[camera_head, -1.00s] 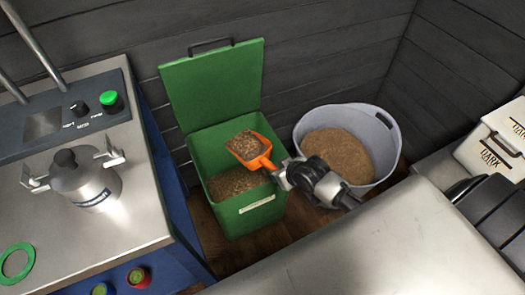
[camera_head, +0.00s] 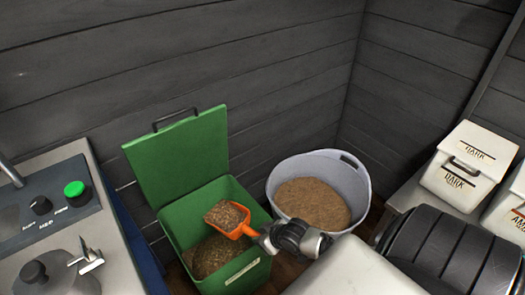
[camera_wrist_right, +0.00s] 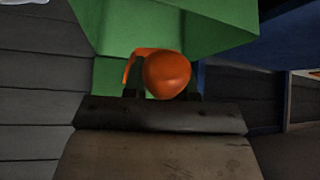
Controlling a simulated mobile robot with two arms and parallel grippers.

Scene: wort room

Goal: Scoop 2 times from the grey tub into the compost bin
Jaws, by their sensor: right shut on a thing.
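The orange scoop (camera_head: 244,229) is full of brown grain and sits over the opening of the green compost bin (camera_head: 240,272). The bin's lid (camera_head: 180,160) stands open, and brown grain lies inside the bin. My right gripper (camera_head: 266,236) is shut on the scoop's handle, to the right of the bin's opening. In the right wrist view the orange handle end (camera_wrist_right: 167,75) shows between the fingers, with green bin behind. The grey tub (camera_head: 359,182), with brown grain in it, stands right of the bin. My left gripper is not in view.
A steel machine with a green button (camera_head: 74,189) stands on the left. On the right are white lidded boxes (camera_head: 468,165) and a dark ribbed drum-like object (camera_head: 450,250). A dark plank wall (camera_head: 270,70) closes off the back.

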